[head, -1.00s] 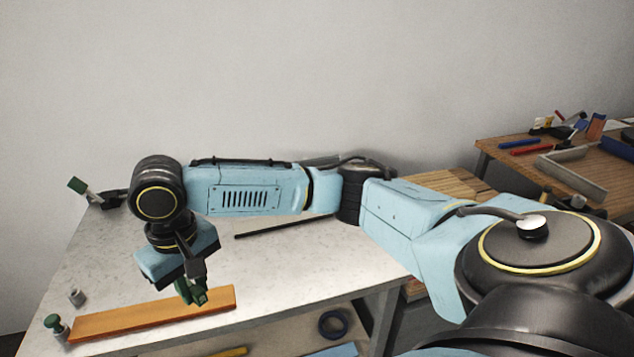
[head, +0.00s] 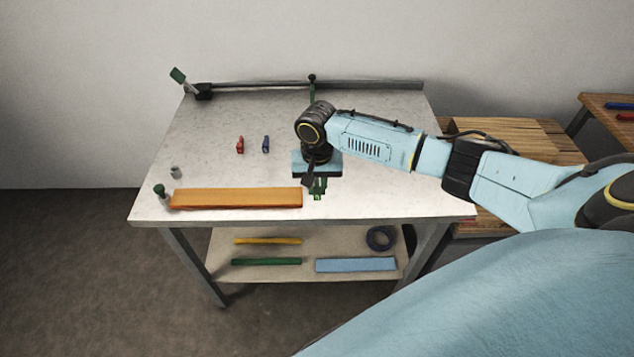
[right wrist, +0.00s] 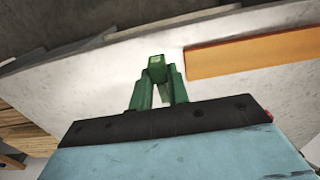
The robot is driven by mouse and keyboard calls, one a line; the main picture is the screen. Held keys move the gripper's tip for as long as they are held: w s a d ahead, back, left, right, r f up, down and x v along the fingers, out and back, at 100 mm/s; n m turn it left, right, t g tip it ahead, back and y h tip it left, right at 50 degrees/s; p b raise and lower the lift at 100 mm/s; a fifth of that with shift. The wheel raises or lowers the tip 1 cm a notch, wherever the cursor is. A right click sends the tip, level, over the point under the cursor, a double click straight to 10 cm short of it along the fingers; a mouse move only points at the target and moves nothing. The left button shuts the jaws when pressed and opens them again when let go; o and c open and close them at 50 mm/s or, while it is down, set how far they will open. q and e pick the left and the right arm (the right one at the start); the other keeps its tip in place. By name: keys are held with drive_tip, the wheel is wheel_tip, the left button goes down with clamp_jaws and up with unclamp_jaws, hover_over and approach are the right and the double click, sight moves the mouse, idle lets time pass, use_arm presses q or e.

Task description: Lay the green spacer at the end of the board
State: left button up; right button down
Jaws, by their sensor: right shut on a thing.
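The board (head: 236,199) is a long orange-brown plank lying along the front of the light worktable. It also shows in the right wrist view (right wrist: 250,55). My right gripper (head: 317,194) has green fingers and points down just past the board's right end. In the right wrist view the gripper (right wrist: 158,82) is shut on the small green spacer (right wrist: 156,66), apart from the board. In the head view spacer and fingers blend, so whether the spacer touches the table is unclear. My left gripper is out of view.
A red block (head: 240,145) and a blue block (head: 266,144) stand mid-table. A green-topped peg (head: 160,196) is at the board's left end, with a grey cylinder (head: 175,172) behind. A dark rail (head: 370,86) runs along the back. The lower shelf (head: 300,245) holds several items.

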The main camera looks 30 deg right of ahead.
sight(317, 209)
drive_tip(key=shift+r+p, duration=0.2)
drive_tip(key=shift+p, duration=0.6)
drive_tip(key=shift+f+b, duration=1.35)
drive_tip(key=shift+f, duration=1.95)
drive_tip(key=c, duration=1.3)
unclamp_jaws()
drive_tip(key=shift+o, duration=0.2)
drive_tip(key=shift+r, duration=0.1)
wheel_tip(317, 209, up, 13)
drive_tip(key=shift+r+p, duration=0.1)
drive_tip(key=shift+p, duration=0.6)
